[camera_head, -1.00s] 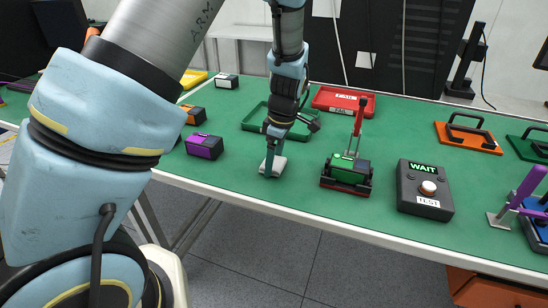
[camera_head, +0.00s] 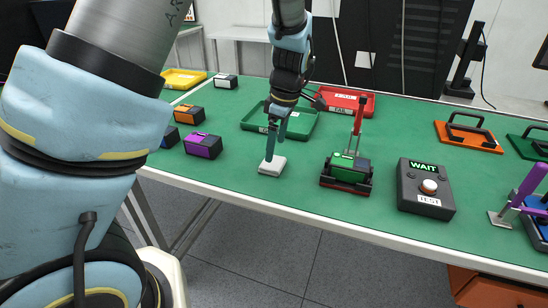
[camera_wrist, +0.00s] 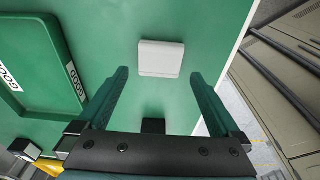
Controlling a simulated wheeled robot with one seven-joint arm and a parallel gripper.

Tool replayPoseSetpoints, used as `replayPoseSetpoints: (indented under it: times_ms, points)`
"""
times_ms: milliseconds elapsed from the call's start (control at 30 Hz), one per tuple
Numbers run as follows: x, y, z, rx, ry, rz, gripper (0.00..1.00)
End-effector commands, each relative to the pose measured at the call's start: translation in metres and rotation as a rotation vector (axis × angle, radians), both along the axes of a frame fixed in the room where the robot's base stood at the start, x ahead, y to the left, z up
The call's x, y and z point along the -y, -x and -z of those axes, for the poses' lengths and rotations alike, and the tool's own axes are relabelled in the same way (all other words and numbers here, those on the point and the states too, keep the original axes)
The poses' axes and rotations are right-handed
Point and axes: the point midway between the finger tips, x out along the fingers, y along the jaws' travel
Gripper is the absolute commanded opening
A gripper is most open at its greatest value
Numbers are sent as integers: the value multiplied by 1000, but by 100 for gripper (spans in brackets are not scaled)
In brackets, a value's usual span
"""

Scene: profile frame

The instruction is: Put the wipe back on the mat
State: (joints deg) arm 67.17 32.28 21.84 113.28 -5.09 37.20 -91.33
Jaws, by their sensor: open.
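The wipe, a small white pad (camera_head: 272,165), lies flat near the front edge of the green work surface. It also shows in the wrist view (camera_wrist: 161,58), just beyond my fingertips. The green surface (camera_head: 310,210) covers the tabletop and appears to be the mat; no separate mat shows under the wipe. My gripper (camera_head: 277,142) is above and slightly behind the wipe, pointing down. In the wrist view its two fingers (camera_wrist: 160,78) stand wide apart, with nothing held between them.
A green tray (camera_head: 300,130) and a red tray labelled FAIL (camera_head: 352,97) lie behind. A green clamp fixture (camera_head: 345,172) and the test box showing WAIT (camera_head: 425,190) stand to the right. A purple block (camera_head: 203,146) is at the left. The table's front edge is close to the wipe.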

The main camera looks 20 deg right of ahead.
Motion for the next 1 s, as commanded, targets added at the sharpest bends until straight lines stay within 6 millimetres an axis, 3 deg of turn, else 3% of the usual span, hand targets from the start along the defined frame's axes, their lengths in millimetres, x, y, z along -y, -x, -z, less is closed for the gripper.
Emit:
replayPoseSetpoints:
  times_ms: [100, 300, 667, 767, 833, 1000]
  points:
    - [4, 3, -24, 3, 4, 2, 100]
    - [6, 6, -55, 1, 1, 2, 100]
    - [4, 6, -67, -2, -1, 3, 100]
    - [-13, -1, -66, -16, 4, 30, 100]
    - [-37, -9, -65, -32, 12, 75, 100]
    - [-117, -23, -60, -65, 46, 261, 100]
